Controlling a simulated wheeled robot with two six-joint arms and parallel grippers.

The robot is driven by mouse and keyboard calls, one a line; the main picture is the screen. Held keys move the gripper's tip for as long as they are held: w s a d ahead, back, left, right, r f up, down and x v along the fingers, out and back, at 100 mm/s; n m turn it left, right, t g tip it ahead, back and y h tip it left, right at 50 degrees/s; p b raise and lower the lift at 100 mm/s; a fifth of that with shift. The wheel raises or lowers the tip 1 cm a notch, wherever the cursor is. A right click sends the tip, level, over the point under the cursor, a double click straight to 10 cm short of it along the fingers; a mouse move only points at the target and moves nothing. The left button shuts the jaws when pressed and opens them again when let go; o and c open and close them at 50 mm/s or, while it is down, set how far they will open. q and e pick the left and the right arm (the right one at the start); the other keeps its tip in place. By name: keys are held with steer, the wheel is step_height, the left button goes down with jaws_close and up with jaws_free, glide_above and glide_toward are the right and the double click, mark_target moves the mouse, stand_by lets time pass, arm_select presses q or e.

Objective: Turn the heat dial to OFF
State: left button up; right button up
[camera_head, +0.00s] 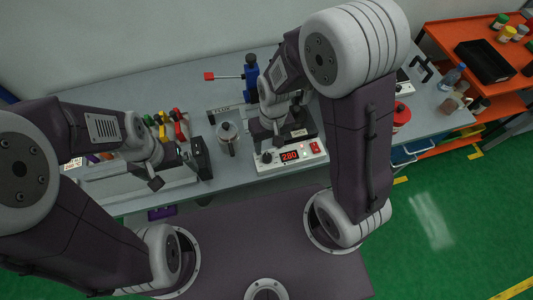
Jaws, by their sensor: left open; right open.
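A white control box (262,169) stands near the front edge of the bench. Its front panel has a red lit display (289,156), a red switch (315,147) at its right and a small dark dial (266,157) at its left. The dial's setting is too small to read. My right gripper (278,139) is open and empty, pointing down just above and behind the panel. It hides part of the box's top, and I cannot tell whether it touches it. My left gripper (180,167) is open and empty at the bench's front left, well left of the dial.
A blue stand (251,72) with a red-tipped rod is behind. Tools with coloured handles (166,124) are near my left gripper. An orange shelf (440,45) is at the right. A red-lidded container (401,116) stands right of my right arm.

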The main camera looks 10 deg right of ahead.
mark_target(267, 156)
step_height(267, 156, down, 6)
steer(key=shift+r, duration=0.25)
steer(key=shift+a+f+b, duration=0.15)
steer(key=shift+f+b, duration=0.15)
steer(key=shift+f, duration=0.25)
jaws_close()
